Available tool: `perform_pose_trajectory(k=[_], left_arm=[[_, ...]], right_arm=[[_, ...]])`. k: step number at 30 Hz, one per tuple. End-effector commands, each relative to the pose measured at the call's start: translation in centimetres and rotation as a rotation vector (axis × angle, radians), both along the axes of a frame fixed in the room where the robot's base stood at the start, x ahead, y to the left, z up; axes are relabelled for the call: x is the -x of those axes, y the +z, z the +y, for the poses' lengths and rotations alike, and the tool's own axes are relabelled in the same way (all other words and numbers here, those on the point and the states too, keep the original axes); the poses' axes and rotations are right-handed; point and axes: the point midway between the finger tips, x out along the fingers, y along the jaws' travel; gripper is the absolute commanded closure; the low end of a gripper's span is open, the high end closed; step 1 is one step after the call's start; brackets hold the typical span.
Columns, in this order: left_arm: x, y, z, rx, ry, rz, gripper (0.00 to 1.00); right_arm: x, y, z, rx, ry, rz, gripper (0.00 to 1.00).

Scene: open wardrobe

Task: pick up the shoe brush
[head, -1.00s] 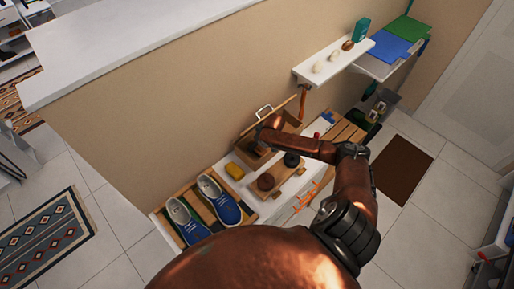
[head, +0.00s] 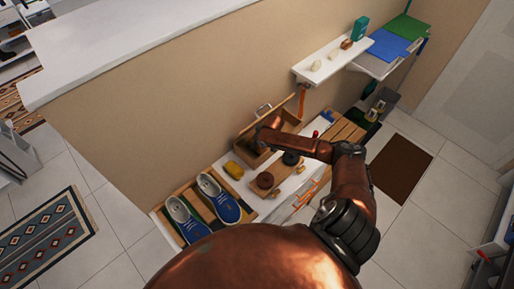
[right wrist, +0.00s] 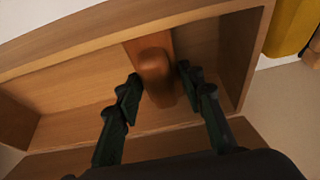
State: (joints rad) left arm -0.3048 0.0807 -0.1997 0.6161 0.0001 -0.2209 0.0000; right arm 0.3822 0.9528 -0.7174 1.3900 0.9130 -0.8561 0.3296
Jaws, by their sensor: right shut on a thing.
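The shoe brush (right wrist: 155,70) shows in the right wrist view as a rounded brown wooden piece inside an open wooden box (right wrist: 60,98). My right gripper (right wrist: 158,92) has its two dark fingers on either side of the brush and is shut on it. The brush is still low within the box walls. In the head view my right arm reaches over the bench, and my right gripper (head: 264,140) is at the wooden box (head: 242,147); the arm hides the brush there. My left gripper is not in view.
Blue shoes (head: 226,206) stand at the left end of the bench. A white wall shelf (head: 330,62) with small items hangs to the right. Floor in front is clear.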

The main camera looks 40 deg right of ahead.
Motion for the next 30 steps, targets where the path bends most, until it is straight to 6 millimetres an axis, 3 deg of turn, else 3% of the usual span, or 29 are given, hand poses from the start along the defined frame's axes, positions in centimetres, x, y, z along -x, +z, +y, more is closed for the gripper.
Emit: perform_pose_trajectory(k=[12, 20, 30], left_arm=[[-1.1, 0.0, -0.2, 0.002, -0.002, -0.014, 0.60], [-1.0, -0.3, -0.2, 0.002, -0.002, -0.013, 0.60], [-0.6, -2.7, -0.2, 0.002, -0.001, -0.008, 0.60]], right_arm=[[0.0, 0.2, 0.0, -0.001, 0.000, 0.001, 0.91], [0.0, 2.9, 0.0, 0.000, 0.001, -0.002, 0.91], [1.2, 1.8, -0.1, -0.023, -0.002, -0.237, 0.91]])
